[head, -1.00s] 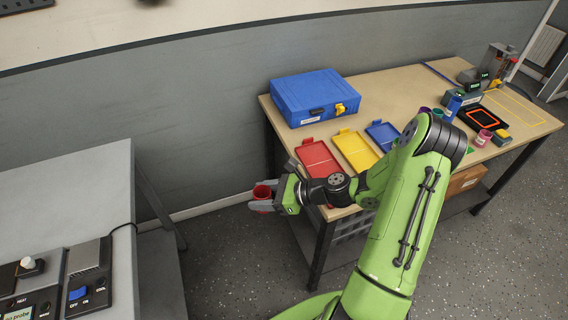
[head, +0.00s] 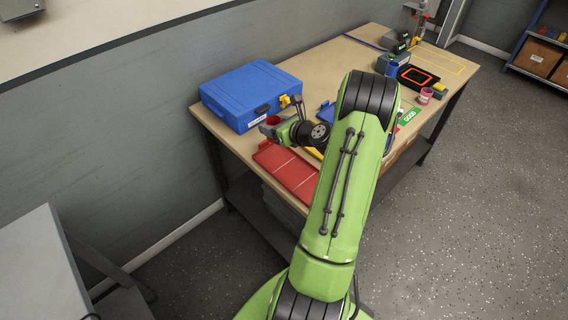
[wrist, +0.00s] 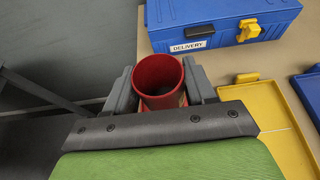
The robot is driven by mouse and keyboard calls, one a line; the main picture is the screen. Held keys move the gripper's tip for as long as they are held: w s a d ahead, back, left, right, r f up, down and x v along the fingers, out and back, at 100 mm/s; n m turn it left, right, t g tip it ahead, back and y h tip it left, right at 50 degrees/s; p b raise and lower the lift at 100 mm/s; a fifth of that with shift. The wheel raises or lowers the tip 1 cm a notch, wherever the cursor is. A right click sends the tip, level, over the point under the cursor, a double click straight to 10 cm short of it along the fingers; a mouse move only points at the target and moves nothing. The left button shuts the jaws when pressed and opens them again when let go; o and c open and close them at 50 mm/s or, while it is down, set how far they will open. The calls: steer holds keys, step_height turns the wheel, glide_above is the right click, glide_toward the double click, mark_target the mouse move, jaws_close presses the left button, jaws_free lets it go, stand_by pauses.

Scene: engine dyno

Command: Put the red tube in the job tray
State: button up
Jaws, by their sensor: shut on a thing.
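The red tube (wrist: 158,101) is an open-topped red cylinder, upright between my gripper's fingers in the wrist view. In the head view the tube (head: 273,120) shows as a small red rim. My gripper (head: 272,126) is shut on it, near the front of the blue case, over the bench's left part. A red tray (head: 289,170) lies at the bench's near left edge, with a yellow tray (wrist: 285,140) beside it and a blue tray (head: 327,109) further along. No label shows which one is the job tray. My arm hides part of the yellow and blue trays.
A closed blue case (head: 250,93) labelled DELIVERY stands at the bench's back left, close to my gripper. A black tray with an orange outline (head: 418,77), a pink cup (head: 425,95) and devices stand to the right.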

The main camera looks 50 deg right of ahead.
step_height(320, 180, down, 9)
steer(key=shift+r+b, duration=0.1)
steer(key=shift+b, duration=1.05)
steer(key=o, duration=1.1)
